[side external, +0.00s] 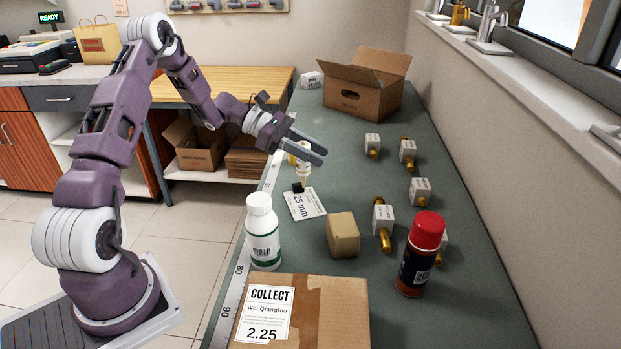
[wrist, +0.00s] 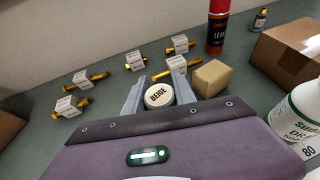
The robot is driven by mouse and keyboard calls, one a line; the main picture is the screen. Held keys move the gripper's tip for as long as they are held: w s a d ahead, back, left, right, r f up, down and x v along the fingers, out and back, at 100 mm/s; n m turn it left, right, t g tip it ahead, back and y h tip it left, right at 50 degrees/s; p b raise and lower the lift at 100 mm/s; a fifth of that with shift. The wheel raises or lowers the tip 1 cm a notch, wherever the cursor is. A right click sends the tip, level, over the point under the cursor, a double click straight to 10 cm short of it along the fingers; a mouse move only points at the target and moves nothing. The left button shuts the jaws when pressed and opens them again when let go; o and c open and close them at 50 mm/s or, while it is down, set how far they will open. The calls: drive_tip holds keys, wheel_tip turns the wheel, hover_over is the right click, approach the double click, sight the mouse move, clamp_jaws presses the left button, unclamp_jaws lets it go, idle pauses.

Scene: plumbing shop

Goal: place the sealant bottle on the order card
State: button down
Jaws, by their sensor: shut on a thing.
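My gripper (side external: 316,149) is shut on a small pale bottle (side external: 303,168), which I take as the sealant bottle. In the wrist view its round white cap (wrist: 158,95), printed BEIGE, sits between the fingers (wrist: 157,88). The bottle looks roughly upright. Directly below it in the side view, a white card (side external: 308,206) printed "25 mm" lies on the green bench, with a small black piece (side external: 298,187) at its far left corner. I cannot tell whether that piece belongs to the bottle or the card, or whether the bottle touches down. The card is hidden in the wrist view.
A white bottle (side external: 262,232), tan block (side external: 342,235) and red-capped can (side external: 422,255) stand around the card. A carton with a COLLECT label (side external: 264,310) is at the near end. Several tagged brass fittings (side external: 383,222) lie to the right; an open box (side external: 367,82) is behind.

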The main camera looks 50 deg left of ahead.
drive_tip(key=shift+f, duration=2.35)
drive_tip(key=shift+f, duration=0.1)
drive_tip(key=c, duration=1)
unclamp_jaws()
